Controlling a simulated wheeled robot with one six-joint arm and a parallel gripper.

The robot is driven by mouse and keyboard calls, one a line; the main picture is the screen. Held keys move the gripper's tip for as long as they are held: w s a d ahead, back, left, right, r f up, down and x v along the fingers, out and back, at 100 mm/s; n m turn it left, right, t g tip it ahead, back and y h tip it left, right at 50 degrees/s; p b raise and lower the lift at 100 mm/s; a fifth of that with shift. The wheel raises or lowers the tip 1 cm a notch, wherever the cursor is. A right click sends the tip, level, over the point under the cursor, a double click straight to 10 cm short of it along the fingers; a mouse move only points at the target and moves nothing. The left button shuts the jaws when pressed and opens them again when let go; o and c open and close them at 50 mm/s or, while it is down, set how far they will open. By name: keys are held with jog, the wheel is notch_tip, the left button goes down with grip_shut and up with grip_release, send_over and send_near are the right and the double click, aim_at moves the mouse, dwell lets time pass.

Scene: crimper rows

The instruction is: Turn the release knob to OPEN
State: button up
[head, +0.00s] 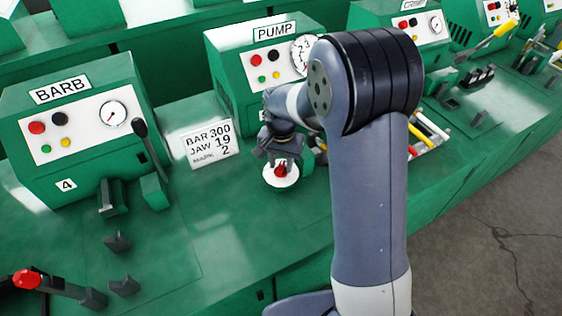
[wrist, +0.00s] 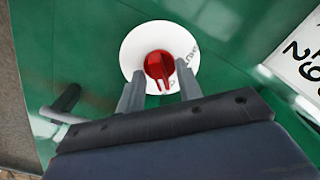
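The red release knob (wrist: 158,66) sits on a round white dial plate (wrist: 130,50) on the green bench. Lettering on the plate's right edge is only partly visible and I cannot read it. In the head view, the knob (head: 281,170) is just below my gripper (head: 276,153), partly covered by it. In the wrist view, my gripper (wrist: 159,75) has its two fingers apart, one on each side of the knob, with gaps between. The knob's narrow grip bar points toward the gripper's base in that view. I cannot tell how deep the fingertips reach.
The PUMP box (head: 235,60) stands behind the knob, with a gauge and buttons. A sign (head: 210,143) reading BAR 300, JAW 19 stands to the left. The BARB box (head: 85,120) with a black lever is farther left.

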aim_at(281, 165)
notch_tip(281, 165, up, 11)
dwell(0.7)
jog(key=shift+f, duration=0.1)
notch_tip(281, 165, down, 11)
jog(key=shift+r, duration=0.1)
dwell(0.4)
jog(key=shift+n, duration=0.3)
